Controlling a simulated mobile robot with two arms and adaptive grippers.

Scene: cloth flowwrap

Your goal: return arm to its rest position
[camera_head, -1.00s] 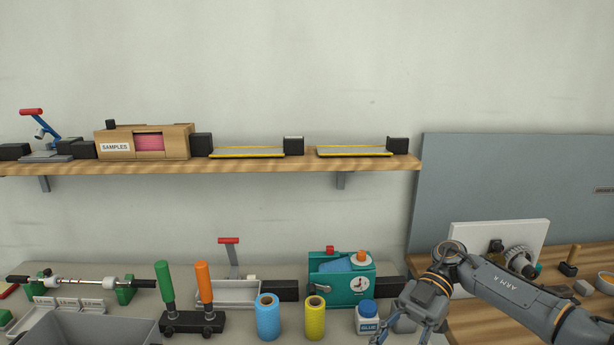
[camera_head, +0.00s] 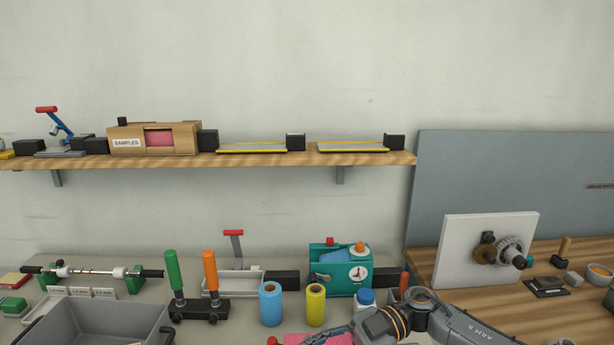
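My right arm comes in from the lower right, low over the bench. Its gripper (camera_head: 336,332) points left at the bottom edge, and its fingers are partly cut off and hard to make out. A pink cloth (camera_head: 318,340) shows at the bottom edge beside the fingers; I cannot tell whether they touch it. My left arm and gripper are not in view.
A teal machine with a dial (camera_head: 340,275), a blue roll (camera_head: 270,303), a yellow roll (camera_head: 315,303) and a glue bottle (camera_head: 364,299) stand behind the gripper. A grey bin (camera_head: 100,319) is at left. A white panel with gears (camera_head: 455,260) stands at right.

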